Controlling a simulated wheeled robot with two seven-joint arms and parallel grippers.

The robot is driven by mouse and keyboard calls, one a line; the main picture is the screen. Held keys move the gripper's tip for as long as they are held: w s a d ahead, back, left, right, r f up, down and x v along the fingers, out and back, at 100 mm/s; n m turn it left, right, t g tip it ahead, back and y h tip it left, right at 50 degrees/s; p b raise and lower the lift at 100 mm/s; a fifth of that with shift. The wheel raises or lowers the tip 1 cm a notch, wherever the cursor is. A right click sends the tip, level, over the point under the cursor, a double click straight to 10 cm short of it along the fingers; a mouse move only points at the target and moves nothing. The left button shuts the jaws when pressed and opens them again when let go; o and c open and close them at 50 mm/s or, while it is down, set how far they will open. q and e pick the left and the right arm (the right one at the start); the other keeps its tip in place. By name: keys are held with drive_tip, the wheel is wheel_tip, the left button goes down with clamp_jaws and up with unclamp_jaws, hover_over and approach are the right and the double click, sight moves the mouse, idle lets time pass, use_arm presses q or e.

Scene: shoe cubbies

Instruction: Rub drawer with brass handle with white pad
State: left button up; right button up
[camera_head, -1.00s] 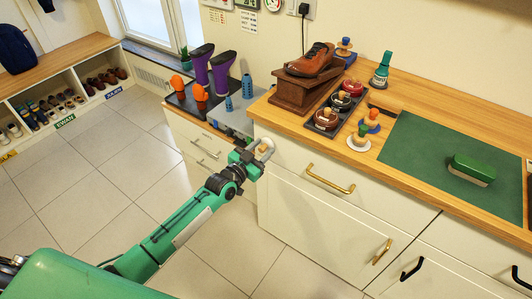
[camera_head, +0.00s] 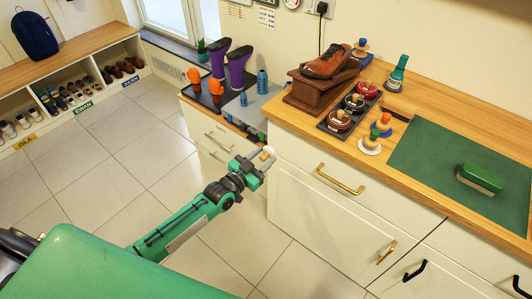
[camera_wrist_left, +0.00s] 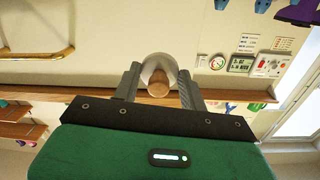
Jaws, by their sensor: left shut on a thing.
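My left gripper (camera_head: 258,164) is shut on the white pad (camera_head: 268,152), near the left corner of the cabinet. In the left wrist view the pad (camera_wrist_left: 158,66) shows as a pale round disc with a wooden knob (camera_wrist_left: 158,88) between the fingers. The cream drawer (camera_head: 297,163) sits under the counter's edge, with a brass bar handle (camera_head: 340,179) to the right of the gripper. The handle also shows at upper left in the left wrist view (camera_wrist_left: 40,54). I cannot tell whether the pad touches the drawer. My right gripper is not in view.
A lower door has another brass handle (camera_head: 387,252). Open floor lies left.

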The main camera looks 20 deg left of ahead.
use_arm(q)
drive_tip(key=shift+p+v, duration=0.8)
drive_tip(key=shift+v, duration=0.45)
drive_tip(key=shift+s, duration=0.25)
